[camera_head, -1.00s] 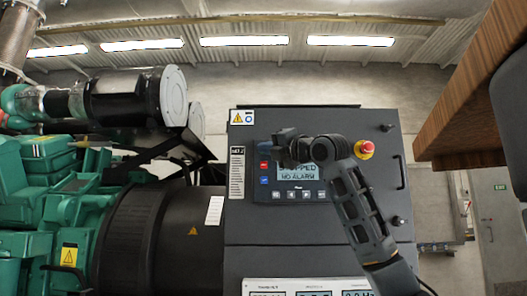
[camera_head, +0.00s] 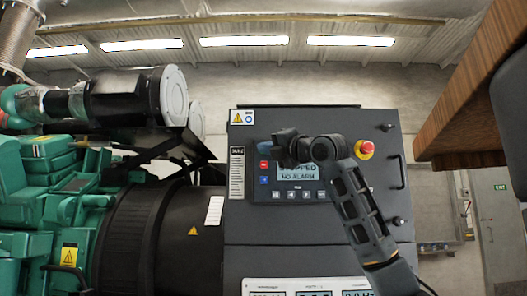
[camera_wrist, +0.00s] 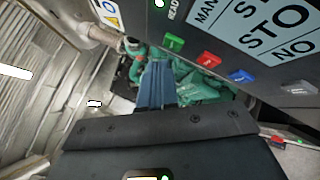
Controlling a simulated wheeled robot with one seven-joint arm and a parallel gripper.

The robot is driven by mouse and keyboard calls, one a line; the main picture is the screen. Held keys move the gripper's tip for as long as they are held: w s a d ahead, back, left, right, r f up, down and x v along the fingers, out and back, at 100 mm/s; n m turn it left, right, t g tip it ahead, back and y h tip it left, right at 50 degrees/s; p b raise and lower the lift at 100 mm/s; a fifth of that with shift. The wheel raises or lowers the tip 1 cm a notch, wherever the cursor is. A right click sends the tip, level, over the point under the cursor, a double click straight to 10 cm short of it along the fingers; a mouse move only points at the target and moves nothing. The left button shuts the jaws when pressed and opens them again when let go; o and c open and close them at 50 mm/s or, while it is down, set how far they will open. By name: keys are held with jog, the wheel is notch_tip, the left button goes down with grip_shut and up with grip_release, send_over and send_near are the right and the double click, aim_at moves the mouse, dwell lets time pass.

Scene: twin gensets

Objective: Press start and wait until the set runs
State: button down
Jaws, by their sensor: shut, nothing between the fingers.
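The control panel (camera_head: 330,235) is a dark box on the genset. Its display (camera_head: 300,176) reads "STOPPED" and "NO ALARM"; part of it is covered by my arm. My gripper (camera_head: 262,146) is shut and empty, in front of the panel's upper left. In the wrist view, its blue-grey fingers (camera_wrist: 157,70) lie just below a green button (camera_wrist: 173,43), with a gap in the picture. A red button (camera_wrist: 209,59) and a blue button (camera_wrist: 241,76) follow in the row. In the head view the green button is hidden behind my gripper.
A red emergency stop (camera_head: 365,150) on a yellow base sits right of my arm. Green engine parts (camera_head: 40,200) and a black round housing (camera_head: 150,240) stand left. A wooden surface (camera_head: 470,90) juts in at upper right.

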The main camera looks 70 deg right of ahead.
jog(key=shift+d, duration=0.15)
jog(key=shift+w+d, duration=0.2)
jog(key=shift+d, duration=0.1)
jog(key=shift+w+d, duration=0.15)
jog(key=shift+d, duration=0.25)
dwell(1.0)
jog(key=shift+a, duration=0.1)
jog(key=shift+s+a, duration=0.35)
jog(key=shift+a, duration=0.4)
jog(key=a, duration=0.1)
jog(key=s+a+b, duration=0.1)
jog(key=a, duration=0.1)
jog(key=s+a, duration=0.1)
jog(key=a, duration=0.1)
jog(key=shift+s+a+b, duration=0.15)
jog(key=shift+a+b, duration=0.1)
jog(key=shift+b, duration=0.15)
dwell(0.8)
